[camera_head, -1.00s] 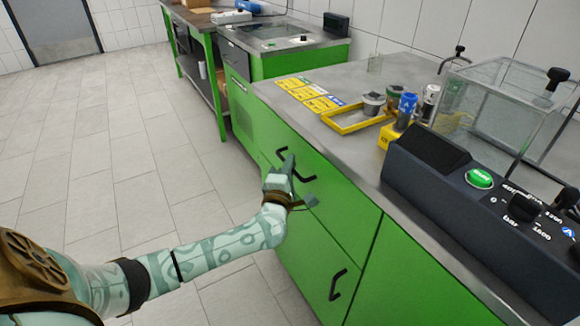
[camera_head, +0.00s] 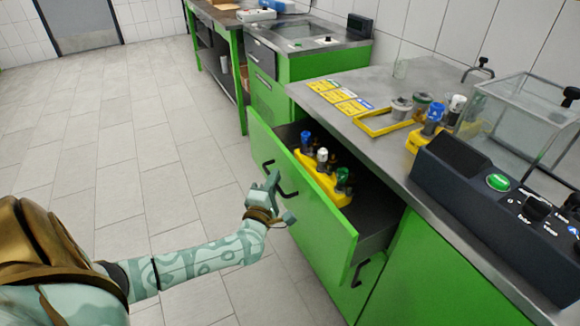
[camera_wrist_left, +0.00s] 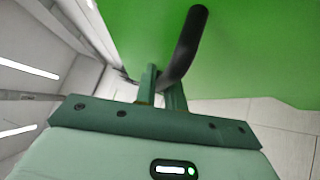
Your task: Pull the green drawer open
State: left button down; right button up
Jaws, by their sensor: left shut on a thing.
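The green drawer (camera_head: 318,215) stands pulled out of the counter in the head view, with its inside showing. My left gripper (camera_head: 275,187) is at the drawer's front, shut on its black handle. In the left wrist view the black handle (camera_wrist_left: 187,42) runs down between the two fingers of my left gripper (camera_wrist_left: 162,85), against the green drawer front (camera_wrist_left: 250,50). Inside the drawer is a yellow holder (camera_head: 318,180) with bottles that have blue, white and green caps. My right gripper is not in view.
A grey worktop (camera_head: 375,85) above the drawer carries a yellow frame (camera_head: 375,125), several bottles, a clear tank (camera_head: 510,115) and a dark control box (camera_head: 470,180) with a green button. Another black handle (camera_head: 358,270) shows below the drawer. The tiled floor at left is clear.

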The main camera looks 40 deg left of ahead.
pick_arm(q)
jog(key=s+a+p, duration=0.2)
jog(key=s+a, duration=0.1)
jog(key=s, duration=0.6)
jog(key=s+a+p, duration=0.3)
jog(key=s+a, duration=0.1)
jog(key=s, duration=0.5)
jog(key=shift+s+a, duration=0.25)
jog(key=shift+s, duration=0.1)
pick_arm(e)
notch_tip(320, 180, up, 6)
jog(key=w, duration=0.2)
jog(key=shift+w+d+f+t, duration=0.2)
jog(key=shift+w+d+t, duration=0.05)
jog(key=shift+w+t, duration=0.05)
pick_arm(q)
jog(key=shift+f, duration=0.1)
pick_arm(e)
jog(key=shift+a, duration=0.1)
pick_arm(q)
jog(key=c, duration=1.5)
grip_release()
jog(key=shift+p, duration=0.3)
